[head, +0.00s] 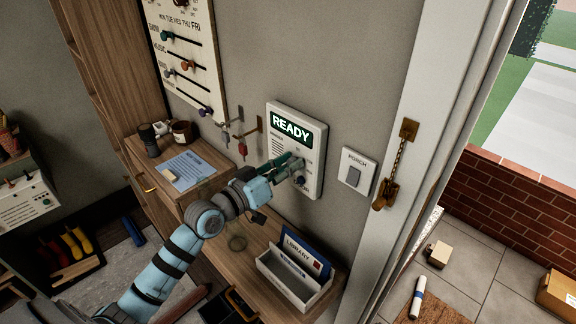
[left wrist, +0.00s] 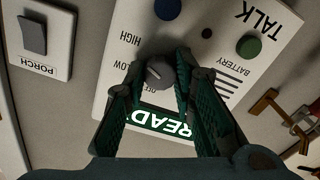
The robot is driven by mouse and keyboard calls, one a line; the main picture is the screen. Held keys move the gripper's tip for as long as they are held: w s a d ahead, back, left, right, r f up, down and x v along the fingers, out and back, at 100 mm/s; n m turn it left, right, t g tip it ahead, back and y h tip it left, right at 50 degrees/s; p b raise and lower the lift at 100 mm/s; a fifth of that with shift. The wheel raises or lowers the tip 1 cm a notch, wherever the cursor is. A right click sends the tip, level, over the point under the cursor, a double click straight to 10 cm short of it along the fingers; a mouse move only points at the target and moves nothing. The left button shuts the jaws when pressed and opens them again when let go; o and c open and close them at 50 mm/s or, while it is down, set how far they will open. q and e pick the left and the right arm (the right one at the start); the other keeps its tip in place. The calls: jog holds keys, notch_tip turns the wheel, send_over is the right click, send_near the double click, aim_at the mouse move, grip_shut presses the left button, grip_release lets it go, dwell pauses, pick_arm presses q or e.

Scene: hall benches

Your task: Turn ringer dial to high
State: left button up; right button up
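The ringer dial (left wrist: 160,73) is a small grey knob on the white intercom panel (head: 308,124). In the left wrist view the panel is upside down, with HIGH, LOW and a partly hidden third label beside the dial. A pale mark on the dial faces the label side; which label it meets is unclear. My left gripper (left wrist: 163,68) has a fingertip on each side of the dial, very close to it. Whether both fingers touch it I cannot tell. In the head view my left gripper (head: 290,168) covers the panel's lower part. My right gripper is not in view.
A PORCH switch (head: 357,171) is right of the panel, near a door chain (head: 396,163). Keys (head: 241,146) hang on hooks to its left. The panel also has blue and green (left wrist: 249,46) buttons.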

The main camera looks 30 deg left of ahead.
pick_arm(q)
grip_shut()
jog(key=shift+m+b, duration=0.75)
jog(key=shift+m, duration=0.15)
jog(key=o, duration=0.9)
grip_release()
